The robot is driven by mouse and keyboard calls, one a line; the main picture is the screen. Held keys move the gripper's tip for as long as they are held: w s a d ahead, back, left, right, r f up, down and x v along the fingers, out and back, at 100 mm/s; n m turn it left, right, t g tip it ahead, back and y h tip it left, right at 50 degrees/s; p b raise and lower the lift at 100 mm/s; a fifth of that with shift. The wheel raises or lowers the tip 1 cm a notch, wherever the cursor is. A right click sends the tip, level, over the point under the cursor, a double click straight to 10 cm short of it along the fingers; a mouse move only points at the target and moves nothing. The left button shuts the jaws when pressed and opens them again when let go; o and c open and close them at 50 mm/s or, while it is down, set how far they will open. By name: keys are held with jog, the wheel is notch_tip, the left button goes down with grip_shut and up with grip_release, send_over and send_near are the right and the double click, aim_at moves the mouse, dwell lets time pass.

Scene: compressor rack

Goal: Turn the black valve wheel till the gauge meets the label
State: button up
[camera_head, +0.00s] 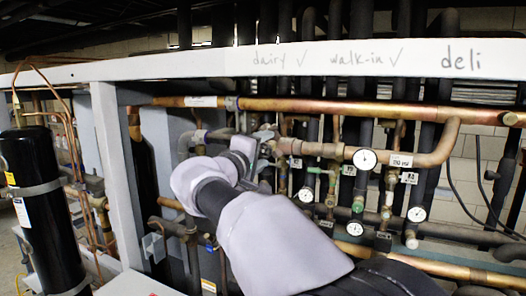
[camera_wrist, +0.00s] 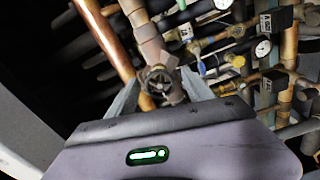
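The black valve wheel (camera_wrist: 160,82) shows in the wrist view, on a valve at the end of a copper pipe branch. My gripper (camera_wrist: 160,88) is open, with one grey finger on each side of the wheel. I cannot tell whether the fingers touch it. In the head view my gripper (camera_head: 264,146) reaches the pipes left of centre, and the wheel is mostly hidden there. A round white gauge (camera_head: 365,159) sits on the copper pipe right of it. A white label (camera_head: 401,160) with small print hangs beside the gauge. The needle and the print are too small to read surely.
Two more gauges (camera_head: 355,229) (camera_head: 416,214) sit lower right. A white beam (camera_head: 300,62) marked "dairy", "walk-in" and "deli" crosses above. A grey post (camera_head: 118,175) and a black cylinder (camera_head: 35,190) stand left. Pipes crowd the space around my gripper.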

jog(key=shift+s, duration=0.1)
jog(key=shift+s+a+f, duration=0.1)
jog(key=shift+s+a, duration=0.1)
jog(key=shift+s, duration=0.15)
jog(key=b+v, duration=0.3)
jog(key=v, duration=1.4)
jog(key=s+d+f+m+g+y, duration=0.1)
jog(key=s+d+f+m+g, duration=0.25)
jog(key=d+f, duration=0.5)
jog(key=s+d+f+m+g, duration=0.25)
jog(key=d+f+g, duration=0.3)
jog(key=d, duration=0.65)
jog(key=s+d+f+m+y, duration=0.2)
jog(key=s+f+m+y, duration=0.5)
jog(key=s+f+m, duration=0.65)
jog(key=s+f+n+g+b, duration=0.2)
jog(key=s+f+n+b, duration=0.1)
jog(key=f+b, duration=2.1)
jog(key=shift+s+a+f, duration=0.3)
jog(key=shift+s+f, duration=0.35)
jog(key=shift+f, duration=0.1)
